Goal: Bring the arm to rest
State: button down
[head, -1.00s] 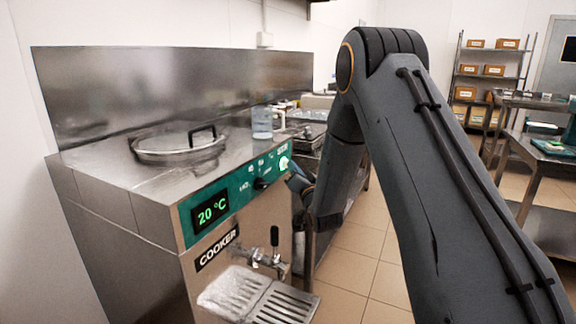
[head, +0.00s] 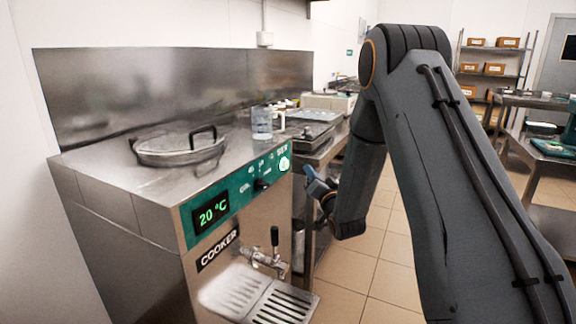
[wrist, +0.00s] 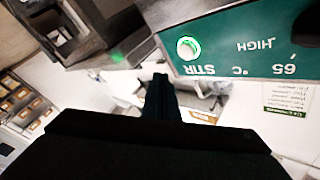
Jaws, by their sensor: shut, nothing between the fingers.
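My arm reaches in from the right of the head view, bent at a high elbow with the forearm hanging down. My gripper (head: 318,185) is at its lower end, small and partly turned away, just right of the cooker's front panel and apart from it. In the wrist view my gripper (wrist: 160,85) shows as dark fingers close together, with nothing held. The cooker (head: 150,215) stands at left, its display reading 20 °C. A round button (head: 284,163) glows green at the right end of its panel. A glowing button beside STIR (wrist: 188,48) also shows in the wrist view.
A round lid (head: 180,150) with a black handle and a clear jug (head: 262,122) are on the cooker top. A tap (head: 268,258) and a drip tray (head: 285,300) jut from its front. Tiled floor is free between the cooker and the right-hand tables.

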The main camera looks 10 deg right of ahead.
jog(key=s+a+f+n+g+h+p, duration=0.1)
jog(key=s+g, duration=0.8)
jog(key=s, duration=1.4)
jog(key=s+f+n+g+h+p, duration=0.1)
jog(key=s+n+g+p, duration=0.3)
jog(key=s+g, duration=0.6)
jog(key=s+h, duration=0.1)
jog(key=s, duration=1.2)
jog(key=shift+a+n, duration=0.3)
jog(key=shift+a, duration=0.1)
